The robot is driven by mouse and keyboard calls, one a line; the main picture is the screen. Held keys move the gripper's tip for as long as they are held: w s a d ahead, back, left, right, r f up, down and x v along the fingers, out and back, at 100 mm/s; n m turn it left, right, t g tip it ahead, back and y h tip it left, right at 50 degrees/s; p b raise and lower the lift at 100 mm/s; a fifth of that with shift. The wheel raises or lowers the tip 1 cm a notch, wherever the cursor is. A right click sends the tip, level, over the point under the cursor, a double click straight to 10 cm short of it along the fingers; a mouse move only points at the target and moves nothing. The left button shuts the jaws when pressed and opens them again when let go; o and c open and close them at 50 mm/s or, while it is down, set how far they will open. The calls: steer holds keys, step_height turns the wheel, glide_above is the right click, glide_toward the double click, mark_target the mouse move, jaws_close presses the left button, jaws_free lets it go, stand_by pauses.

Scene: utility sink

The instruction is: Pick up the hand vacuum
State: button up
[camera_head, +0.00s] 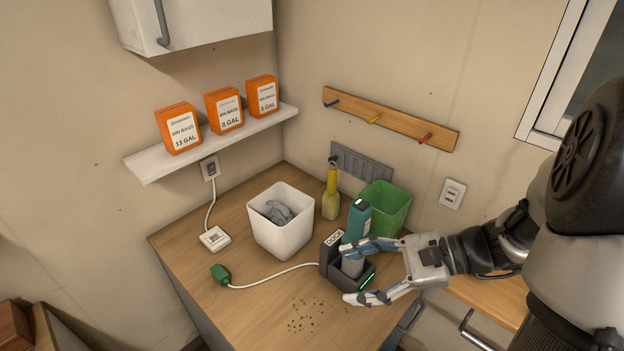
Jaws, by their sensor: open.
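The hand vacuum (357,219) has a teal upper body and a greyish lower part. It stands upright in a black charging dock (331,254) with a green light on its front. My gripper (353,273) is open, with one finger on the far side and one on the near side of the vacuum and dock. The far finger crosses in front of the vacuum's middle. I cannot tell whether either finger touches it.
A white bin (281,238) with grey cloth stands left of the dock. A white cable runs from the dock to a green plug (220,274). Dark crumbs (303,318) lie on the bench (255,318).

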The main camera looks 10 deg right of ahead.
steer(key=w+d+f+m+t, duration=0.25)
steer(key=d+m+t, duration=0.35)
steer(key=d, duration=0.3)
steer(key=m+t+h, duration=0.2)
steer(key=m+t, duration=0.3)
glide_toward(368, 219)
steer(key=b+x, duration=0.1)
steer(key=x, duration=0.6)
steer(key=shift+w+d+r, duration=0.1)
steer(key=shift+w, duration=0.05)
steer(key=b+x, duration=0.1)
steer(key=x, duration=0.3)
steer(key=shift+a+b, duration=0.3)
steer(key=shift+w+a, duration=0.25)
steer(key=shift+w, duration=0.2)
steer(key=shift+c, duration=0.4)
steer(key=c, duration=1.1)
